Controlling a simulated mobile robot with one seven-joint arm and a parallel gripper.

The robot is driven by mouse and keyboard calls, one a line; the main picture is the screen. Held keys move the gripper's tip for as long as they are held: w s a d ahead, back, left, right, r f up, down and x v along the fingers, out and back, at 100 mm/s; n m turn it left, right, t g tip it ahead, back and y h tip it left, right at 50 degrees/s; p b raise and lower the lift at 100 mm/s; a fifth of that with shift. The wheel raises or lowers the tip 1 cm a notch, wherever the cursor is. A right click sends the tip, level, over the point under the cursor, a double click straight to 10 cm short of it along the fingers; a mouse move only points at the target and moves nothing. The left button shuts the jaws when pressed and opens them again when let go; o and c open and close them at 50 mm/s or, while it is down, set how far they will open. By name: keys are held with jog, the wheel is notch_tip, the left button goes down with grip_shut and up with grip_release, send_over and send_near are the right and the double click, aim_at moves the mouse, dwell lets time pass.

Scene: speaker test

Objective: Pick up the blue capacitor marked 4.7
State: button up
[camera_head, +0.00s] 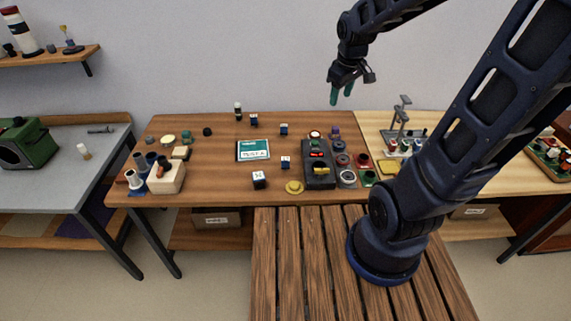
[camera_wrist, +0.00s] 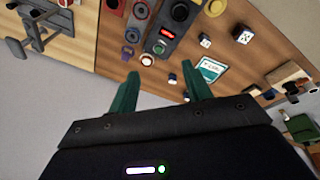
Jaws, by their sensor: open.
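Several small blue-and-white parts that look like capacitors stand on the wooden table. One is at the back (camera_head: 254,119), a second back one (camera_head: 284,129) is to its right, and a third nearer one (camera_head: 286,162) is between the card and the dark device. The markings are too small to read, so I cannot tell which says 4.7. In the wrist view, the second back one (camera_wrist: 172,78) shows between the fingers and the nearer one (camera_wrist: 205,40) beyond them. My gripper (camera_head: 341,93) is open and empty, high above the table's back right; its green fingers (camera_wrist: 160,72) also show in the wrist view.
A teal-and-white card (camera_head: 253,150) lies mid-table. A dark device (camera_head: 318,171) with a red display stands right of it, beside several coloured rings. A black-and-white cube (camera_head: 259,180) and yellow knob (camera_head: 294,187) are at the front. A wooden block (camera_head: 166,179) with cylinders is left.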

jog(key=w+a+f+n+g, duration=0.1)
jog(key=w+a+f+n, duration=0.35)
jog(key=a+f, duration=0.4)
jog(key=n+g, duration=0.2)
jog(key=n, duration=0.3)
send_over(286, 159)
notch_tip(286, 159, down, 11)
jog(key=shift+w+d+f, duration=0.1)
jog(key=shift+d+f, duration=0.05)
jog(key=shift+f, duration=1.3)
jog(key=shift+d+f, duration=0.1)
jog(key=shift+f, duration=1.35)
jog(key=shift+n, duration=0.25)
jog(key=f, duration=0.4)
jog(key=shift+a, duration=0.4)
jog(key=shift+f, duration=0.55)
jog(key=c, duration=1.1)
grip_shut()
jog(key=shift+r, duration=0.1)
